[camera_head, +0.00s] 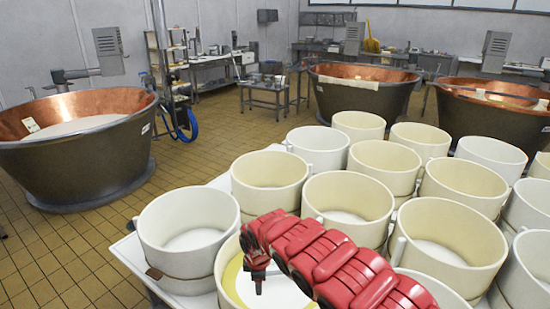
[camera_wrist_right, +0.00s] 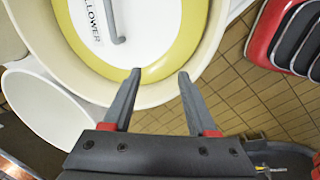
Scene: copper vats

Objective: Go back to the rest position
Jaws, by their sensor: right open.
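My right arm comes in from the bottom right of the head view. Its gripper (camera_head: 259,285) points down over a white mould (camera_head: 228,290) with a yellow ring inside. In the right wrist view the two fingers (camera_wrist_right: 160,74) are spread apart with nothing between them. They reach over the rim of a pale mould (camera_wrist_right: 205,40). Inside it are a yellow ring (camera_wrist_right: 170,62) and a white disc (camera_wrist_right: 90,25) with dark lettering and a grey handle (camera_wrist_right: 112,22). I cannot tell whether a finger touches the rim. My left gripper is not in view.
Several white and cream moulds (camera_head: 270,180) stand close together on a table (camera_head: 128,250). A copper vat (camera_head: 80,160) stands at the left, and two more (camera_head: 360,95) (camera_head: 490,110) stand behind the table. The tiled floor (camera_head: 75,250) between the left vat and table is clear.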

